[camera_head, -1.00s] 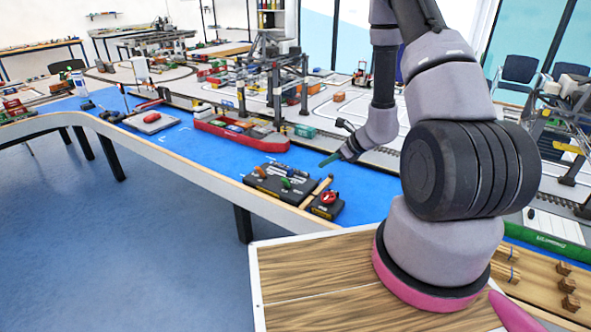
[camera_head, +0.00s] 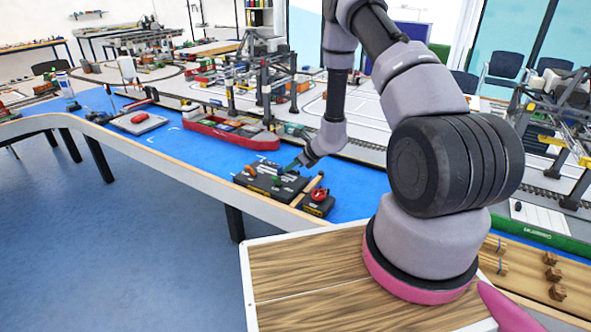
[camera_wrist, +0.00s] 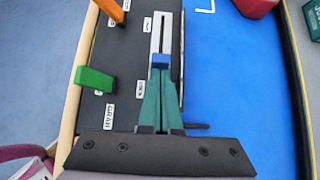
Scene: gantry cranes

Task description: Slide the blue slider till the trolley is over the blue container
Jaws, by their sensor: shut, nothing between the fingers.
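The blue slider (camera_wrist: 160,60) sits at the near end of a pale slot (camera_wrist: 161,38) on the black control box (camera_wrist: 118,52). My gripper (camera_wrist: 159,74) has green fingers, shut and empty, with their tips right at the near side of the slider; I cannot tell if they touch. In the head view my gripper (camera_head: 292,166) is over the control box (camera_head: 259,187). The gantry crane (camera_head: 262,75) stands behind the red ship (camera_head: 230,132). I cannot make out its trolley or which container is blue.
A green lever (camera_wrist: 96,79) and an orange lever (camera_wrist: 112,11) stand left of the slot. A smaller black box with a red button (camera_head: 318,201) sits beside the control box. Blue table surface (camera_head: 345,205) is bare to the right.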

